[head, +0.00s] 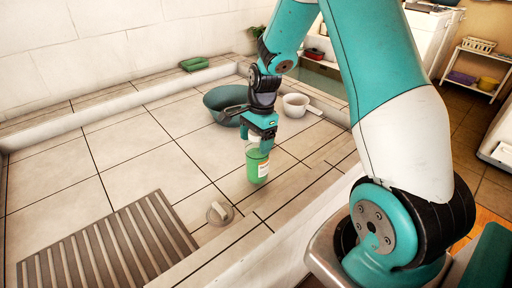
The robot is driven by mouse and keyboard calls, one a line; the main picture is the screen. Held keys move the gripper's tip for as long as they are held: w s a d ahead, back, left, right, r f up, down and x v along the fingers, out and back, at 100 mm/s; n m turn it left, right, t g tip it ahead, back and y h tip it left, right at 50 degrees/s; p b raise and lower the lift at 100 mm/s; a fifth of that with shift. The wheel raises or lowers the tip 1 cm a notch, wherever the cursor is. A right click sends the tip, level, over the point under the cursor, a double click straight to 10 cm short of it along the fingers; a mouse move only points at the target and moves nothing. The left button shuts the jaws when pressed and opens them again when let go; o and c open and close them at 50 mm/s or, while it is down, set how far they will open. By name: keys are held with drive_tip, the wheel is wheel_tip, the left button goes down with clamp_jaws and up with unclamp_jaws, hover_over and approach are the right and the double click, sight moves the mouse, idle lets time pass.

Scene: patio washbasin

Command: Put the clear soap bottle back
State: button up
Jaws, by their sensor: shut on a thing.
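The clear soap bottle (257,166) shows green contents and a pale label. It is upright, over the tiled floor of the basin, near its front ledge. My gripper (259,141) points down and is shut on the top of the bottle. The bottle's cap and upper part are hidden by the fingers. I cannot tell whether the bottle's base touches the tiles.
A dark green tub (222,101) and a white pan with a handle (296,104) stand behind the gripper. A slatted grey mat (108,250) lies at the front left, with a small round grey object (219,213) beside it. Tiles at left are clear. A green block (194,64) lies at the back.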

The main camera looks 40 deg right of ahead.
drive_tip(key=shift+f, duration=1.6)
drive_tip(key=o, duration=1.5)
drive_tip(key=r, duration=0.4)
drive_tip(key=d+r, duration=0.1)
drive_tip(key=r, duration=0.6)
drive_tip(key=shift+d+r+b, duration=0.3)
drive_tip(key=shift+r, duration=0.1)
drive_tip(key=s+a+r+n, duration=0.2)
drive_tip(key=a+r+n, duration=0.1)
drive_tip(key=a+n, duration=0.15)
drive_tip(key=s+a+r+n, duration=0.2)
drive_tip(key=s+a+n, duration=0.15)
drive_tip(key=a, duration=0.25)
drive_tip(key=s+a+r+n+y, duration=0.2)
drive_tip(key=s+a+r+n, duration=0.2)
drive_tip(key=s+a+n, duration=0.9)
drive_tip(key=s+n, duration=0.3)
drive_tip(key=shift+s+a+r+n, duration=0.15)
drive_tip(key=shift+s+r+n, duration=0.05)
drive_tip(key=shift+s+n, duration=0.2)
